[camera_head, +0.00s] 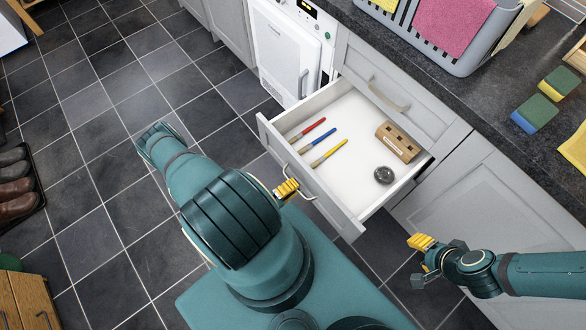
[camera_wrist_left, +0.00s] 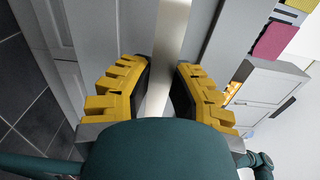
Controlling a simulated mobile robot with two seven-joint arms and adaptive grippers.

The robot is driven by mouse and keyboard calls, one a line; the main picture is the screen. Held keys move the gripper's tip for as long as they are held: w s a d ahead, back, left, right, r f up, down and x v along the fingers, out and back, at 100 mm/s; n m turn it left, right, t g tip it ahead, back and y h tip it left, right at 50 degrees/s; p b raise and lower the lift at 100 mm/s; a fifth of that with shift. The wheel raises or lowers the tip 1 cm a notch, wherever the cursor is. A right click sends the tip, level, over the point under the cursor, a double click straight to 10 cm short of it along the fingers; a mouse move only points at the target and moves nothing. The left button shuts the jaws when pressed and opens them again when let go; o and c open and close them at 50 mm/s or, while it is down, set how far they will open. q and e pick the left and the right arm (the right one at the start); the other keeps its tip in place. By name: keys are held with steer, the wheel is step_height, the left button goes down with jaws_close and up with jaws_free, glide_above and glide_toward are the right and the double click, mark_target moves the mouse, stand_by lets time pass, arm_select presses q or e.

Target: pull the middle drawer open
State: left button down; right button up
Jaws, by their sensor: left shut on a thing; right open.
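The middle drawer (camera_head: 355,224) stands pulled out below a closed top drawer (camera_head: 403,92), its white inside showing. Its curved metal handle (camera_head: 309,196) is on the front panel. My left gripper (camera_head: 288,188) is at this handle and shut on it; the yellow fingers (camera_wrist_left: 165,90) lie on either side of the pale handle bar (camera_wrist_left: 168,55) in the left wrist view. The head view partly hides the grip behind my left arm. My right gripper (camera_head: 421,243) is open and empty, to the right of the drawer, in front of the lower cabinet.
In the drawer lie red, blue and yellow brushes (camera_head: 322,140), a wooden block with holes (camera_head: 398,142) and a dark round object (camera_head: 384,175). A white appliance (camera_head: 285,50) stands left of it. A grey basket (camera_head: 485,45) and sponges (camera_head: 535,114) are on the counter.

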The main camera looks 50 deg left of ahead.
arm_select(q)
steer(key=c, duration=0.9)
jaws_free()
steer(key=shift+o, duration=0.2)
steer(key=s+a, duration=0.1)
steer(key=s, duration=1.1)
steer(key=shift+s, duration=0.1)
